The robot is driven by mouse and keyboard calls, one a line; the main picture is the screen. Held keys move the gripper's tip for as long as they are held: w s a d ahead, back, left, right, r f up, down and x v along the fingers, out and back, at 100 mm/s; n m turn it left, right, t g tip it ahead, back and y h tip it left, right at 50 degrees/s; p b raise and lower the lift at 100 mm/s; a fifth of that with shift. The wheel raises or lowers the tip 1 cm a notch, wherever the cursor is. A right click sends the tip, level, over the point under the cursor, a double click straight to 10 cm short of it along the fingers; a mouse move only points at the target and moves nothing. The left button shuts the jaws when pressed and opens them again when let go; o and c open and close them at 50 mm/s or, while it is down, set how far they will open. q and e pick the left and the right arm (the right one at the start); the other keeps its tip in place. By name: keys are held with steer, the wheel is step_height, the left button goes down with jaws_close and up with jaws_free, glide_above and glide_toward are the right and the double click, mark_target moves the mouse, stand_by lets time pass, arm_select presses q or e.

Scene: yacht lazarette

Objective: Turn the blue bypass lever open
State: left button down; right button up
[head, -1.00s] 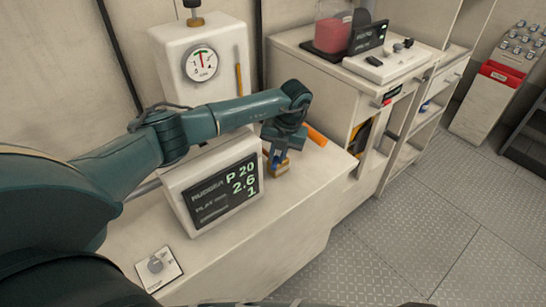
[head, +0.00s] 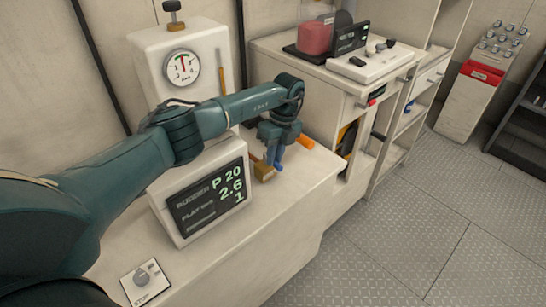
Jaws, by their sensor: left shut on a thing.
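The blue bypass lever (head: 279,164) shows as a small bright blue piece just below my left gripper (head: 278,152), beside a brass valve body (head: 263,172) on the pale counter. My left arm reaches across from the left, with its gripper pointing down. The left gripper is shut on the blue lever; its fingers hide much of the lever, so its exact angle is hard to tell. My right gripper is not in view.
A rudder display (head: 208,196) and a white gauge housing (head: 186,45) stand by the arm. An orange cylinder (head: 294,141) lies just behind the gripper. A knob plate (head: 145,282) sits at the counter's front left.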

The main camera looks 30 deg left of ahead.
arm_select(q)
steer(key=shift+w+n, duration=0.15)
steer(key=shift+n, duration=0.35)
steer(key=c, duration=1.4)
jaws_free()
steer(key=r, duration=0.4)
steer(key=w+r+b, duration=0.1)
steer(key=r, duration=0.3)
steer(key=w+d+r, duration=0.1)
steer(key=r, duration=0.4)
steer(key=shift+w, duration=0.2)
